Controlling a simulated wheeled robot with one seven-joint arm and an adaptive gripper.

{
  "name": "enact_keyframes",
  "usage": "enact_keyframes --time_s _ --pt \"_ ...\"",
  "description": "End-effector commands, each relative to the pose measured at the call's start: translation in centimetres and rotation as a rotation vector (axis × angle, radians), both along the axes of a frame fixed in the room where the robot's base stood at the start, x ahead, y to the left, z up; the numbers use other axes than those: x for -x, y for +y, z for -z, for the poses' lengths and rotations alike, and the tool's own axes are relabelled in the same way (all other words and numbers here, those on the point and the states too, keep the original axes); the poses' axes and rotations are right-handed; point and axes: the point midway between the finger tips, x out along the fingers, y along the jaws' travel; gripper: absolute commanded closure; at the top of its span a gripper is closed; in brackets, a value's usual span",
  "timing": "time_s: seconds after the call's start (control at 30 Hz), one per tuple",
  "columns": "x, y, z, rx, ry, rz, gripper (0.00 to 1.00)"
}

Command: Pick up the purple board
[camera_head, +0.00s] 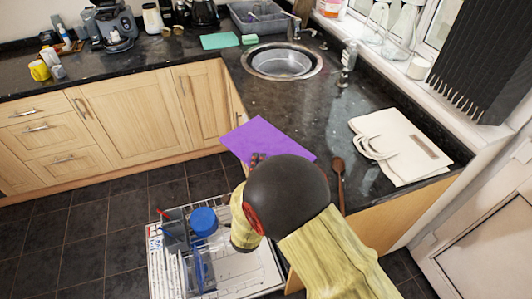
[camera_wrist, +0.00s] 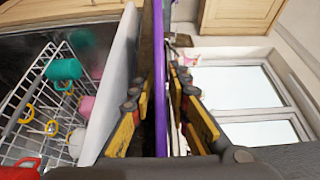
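The purple board (camera_head: 262,138) lies at the left edge of the black counter, its left corner reaching past the edge. In the wrist view the board (camera_wrist: 159,70) shows nearly edge-on, as a thin purple strip running between my two fingers. My gripper (camera_wrist: 158,82) has a yellow and black finger on each side of it, seemingly apart from it. In the camera_head view my dark, round wrist covers the board's near part and most of the gripper. Contact between the fingers and the board is hard to make out.
A wooden spoon (camera_head: 339,180) and a white bag (camera_head: 397,146) lie right of the board on the counter. The sink (camera_head: 283,62) is behind. An open dishwasher rack (camera_head: 165,262) with a blue-lidded item (camera_head: 203,221) stands below, close to my arm.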

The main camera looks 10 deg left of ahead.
Motion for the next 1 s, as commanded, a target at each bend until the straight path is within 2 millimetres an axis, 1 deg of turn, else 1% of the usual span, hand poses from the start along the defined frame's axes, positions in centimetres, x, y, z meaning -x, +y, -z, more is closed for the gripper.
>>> enact_keyframes --time_s 0.03,0.1,0.2,0.37,0.67,1.0 --pt "-0.8 0.0 0.2 -0.002 -0.002 0.002 0.83" --pt "-1.6 0.2 0.2 -0.002 -0.001 0.001 0.83" --pt "-2.0 0.2 0.1 -0.001 -0.001 0.0 0.83" --pt "-2.0 0.3 0.0 -0.001 -0.001 -0.001 0.83" --pt "-2.0 0.3 0.0 -0.001 0.0 -0.001 1.0" --pt "-1.9 0.2 0.1 0.0 0.0 0.0 1.0"
